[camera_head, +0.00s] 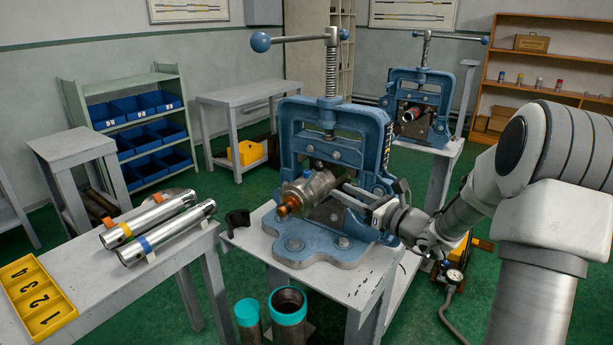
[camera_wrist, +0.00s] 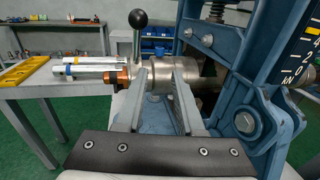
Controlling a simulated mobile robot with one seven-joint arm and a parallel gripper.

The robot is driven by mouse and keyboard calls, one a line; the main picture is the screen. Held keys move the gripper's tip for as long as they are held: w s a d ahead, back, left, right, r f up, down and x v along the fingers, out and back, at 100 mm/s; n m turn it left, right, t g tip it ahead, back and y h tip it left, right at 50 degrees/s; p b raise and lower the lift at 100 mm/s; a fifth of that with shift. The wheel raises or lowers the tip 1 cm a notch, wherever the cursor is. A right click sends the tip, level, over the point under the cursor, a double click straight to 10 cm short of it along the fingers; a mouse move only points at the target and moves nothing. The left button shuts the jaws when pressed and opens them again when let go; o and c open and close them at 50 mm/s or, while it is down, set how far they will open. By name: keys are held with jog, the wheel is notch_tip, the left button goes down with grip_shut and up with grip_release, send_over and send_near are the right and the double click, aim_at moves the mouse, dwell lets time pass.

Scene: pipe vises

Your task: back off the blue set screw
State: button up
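The near blue pipe vise (camera_head: 376,135) stands on a grey table and holds a short steel cylinder (camera_head: 322,184) with a copper-coloured end (camera_head: 288,206). My gripper (camera_head: 345,191) reaches in from the right, beside the cylinder. In the wrist view, the fingers (camera_wrist: 161,72) are apart, with the steel cylinder (camera_wrist: 158,82) behind and between them. I cannot tell whether they touch it. The copper end (camera_wrist: 116,78) lies left of the fingers.
A black-knobbed lever (camera_wrist: 138,20) rises close to the left finger. The blue vise frame (camera_wrist: 285,90) is close on the right. Two steel tubes (camera_head: 165,230) and a yellow numbered tray (camera_head: 35,298) lie on the left table. A second vise (camera_head: 436,82) stands behind.

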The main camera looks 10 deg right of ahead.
aim_at(307, 171)
jog(key=b+x, duration=0.1)
jog(key=x, duration=1.2)
jog(key=shift+w+a+b, duration=0.3)
jog(key=shift+b, duration=0.05)
jog(key=shift+c, duration=0.2)
grip_shut()
